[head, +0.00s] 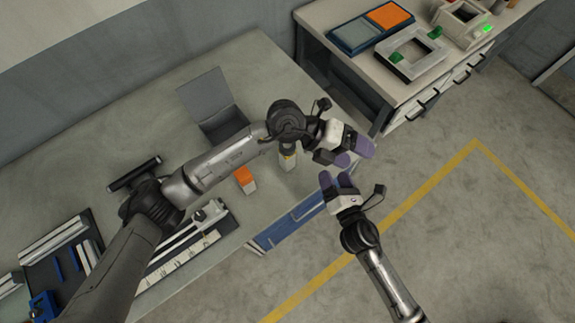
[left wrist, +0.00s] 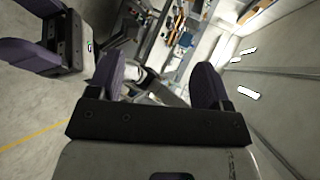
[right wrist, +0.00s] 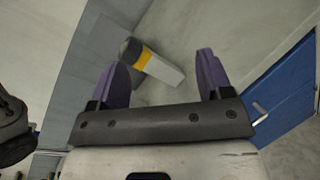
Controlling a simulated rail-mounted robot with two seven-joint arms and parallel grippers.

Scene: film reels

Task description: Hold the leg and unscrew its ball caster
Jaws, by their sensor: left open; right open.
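In the right wrist view the leg (right wrist: 163,70) is a pale block with a yellow band and a dark end (right wrist: 129,47), which may be the ball caster. My left gripper (head: 350,151) is open and empty, past the table edge to the right of the leg. My right gripper (head: 335,180) is open and empty just below it. The leg appears beyond the right gripper's fingers (right wrist: 163,78), apart from them. In the left wrist view I cannot make out the leg between the fingers (left wrist: 162,82).
Rails and a ruler (head: 185,255) lie at the front left. A side bench (head: 345,60) holds trays and a frame. Floor at right is clear.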

